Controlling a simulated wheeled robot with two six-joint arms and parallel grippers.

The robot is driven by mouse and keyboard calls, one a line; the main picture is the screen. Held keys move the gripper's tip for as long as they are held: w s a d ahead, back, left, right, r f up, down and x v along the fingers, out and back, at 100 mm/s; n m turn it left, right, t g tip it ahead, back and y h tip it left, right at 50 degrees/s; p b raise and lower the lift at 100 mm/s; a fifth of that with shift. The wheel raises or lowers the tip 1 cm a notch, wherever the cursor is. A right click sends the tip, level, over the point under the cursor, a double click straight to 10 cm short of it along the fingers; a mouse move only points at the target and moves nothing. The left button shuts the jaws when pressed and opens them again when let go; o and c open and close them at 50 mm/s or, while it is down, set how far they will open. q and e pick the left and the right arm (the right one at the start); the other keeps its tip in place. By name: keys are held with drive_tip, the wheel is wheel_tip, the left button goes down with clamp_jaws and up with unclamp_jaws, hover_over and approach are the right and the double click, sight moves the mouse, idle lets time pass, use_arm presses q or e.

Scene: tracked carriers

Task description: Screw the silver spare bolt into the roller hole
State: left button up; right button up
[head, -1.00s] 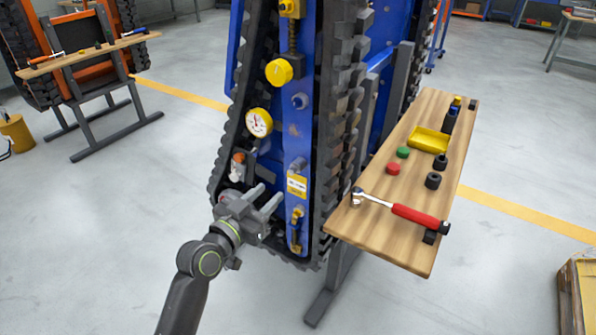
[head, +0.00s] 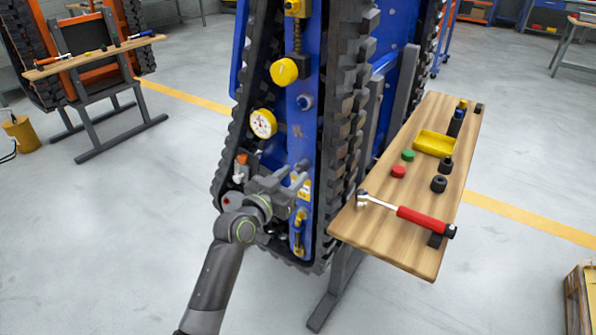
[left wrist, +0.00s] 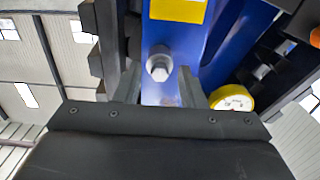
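My left gripper (head: 290,181) is open in front of the lower part of the blue upright panel (head: 303,133) of the tracked carrier. In the left wrist view its two fingers (left wrist: 161,92) stand apart, with a silver hex-headed bolt (left wrist: 159,66) beyond and between them on the blue panel. The fingers do not visibly touch this bolt. In the head view the gripper largely covers that spot. A round blue-grey fitting (head: 305,102) sits higher on the panel. I cannot tell which opening is the roller hole. My right gripper is not in view.
A yellow-rimmed gauge (head: 263,123) and a yellow knob (head: 284,71) stick out near the gripper. Dark track links border the panel. A wooden shelf (head: 395,250) at right holds a red-handled ratchet (head: 415,215), a yellow tray (head: 433,143), and red and green caps.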

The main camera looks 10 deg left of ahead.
use_arm(q)
clamp_jaws()
drive_tip(key=shift+f, duration=0.1)
drive_tip(key=m+b, duration=0.5)
drive_tip(key=shift+f, duration=0.25)
drive_tip(key=shift+m+b, duration=0.7)
drive_tip(key=shift+b, duration=0.1)
drive_tip(key=shift+r+m+b, duration=0.1)
drive_tip(key=shift+m+b, duration=0.35)
drive_tip(key=shift+m, duration=0.15)
drive_tip(key=shift+r+m+b, duration=0.1)
drive_tip(key=shift+m+b, duration=0.4)
drive_tip(key=shift+m, duration=0.4)
drive_tip(key=shift+r, duration=0.1)
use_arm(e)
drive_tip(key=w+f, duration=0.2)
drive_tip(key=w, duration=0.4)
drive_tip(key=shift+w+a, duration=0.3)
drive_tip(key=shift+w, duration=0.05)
